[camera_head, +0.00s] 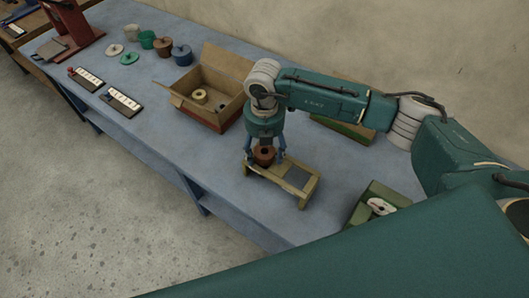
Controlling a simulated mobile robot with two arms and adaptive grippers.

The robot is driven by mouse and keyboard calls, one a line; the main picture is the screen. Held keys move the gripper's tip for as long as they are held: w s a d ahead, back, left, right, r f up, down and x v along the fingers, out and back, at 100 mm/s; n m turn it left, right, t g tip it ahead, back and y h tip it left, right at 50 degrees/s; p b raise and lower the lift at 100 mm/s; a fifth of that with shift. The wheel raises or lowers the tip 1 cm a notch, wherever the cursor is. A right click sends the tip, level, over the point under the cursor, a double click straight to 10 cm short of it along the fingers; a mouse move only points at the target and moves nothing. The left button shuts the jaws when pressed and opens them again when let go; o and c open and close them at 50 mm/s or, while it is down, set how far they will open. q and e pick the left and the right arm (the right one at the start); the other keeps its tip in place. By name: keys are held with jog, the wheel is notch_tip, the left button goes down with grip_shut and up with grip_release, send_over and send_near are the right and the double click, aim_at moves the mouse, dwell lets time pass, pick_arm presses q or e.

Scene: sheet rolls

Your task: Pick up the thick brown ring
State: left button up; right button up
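The thick brown ring (264,157) is on the small wooden stand (301,196), near its left end. Its dark central hole faces up. My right gripper (265,159) points down over it, with one finger on each side of the ring. I cannot tell whether the fingers press on the ring or stand slightly apart from it. The gripper body hides part of the ring's far side. My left gripper is not in view.
An open cardboard box (224,82) holding rolls stands behind the stand. A green box (362,213) with a white roll is to the right. Several colored rolls, including another brown one (162,47), and two labelled dark trays are at the back left. The blue table's front left is clear.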

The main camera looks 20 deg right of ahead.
jog(key=c, duration=0.9)
jog(key=shift+o, duration=0.2)
jog(key=shift+c, duration=0.6)
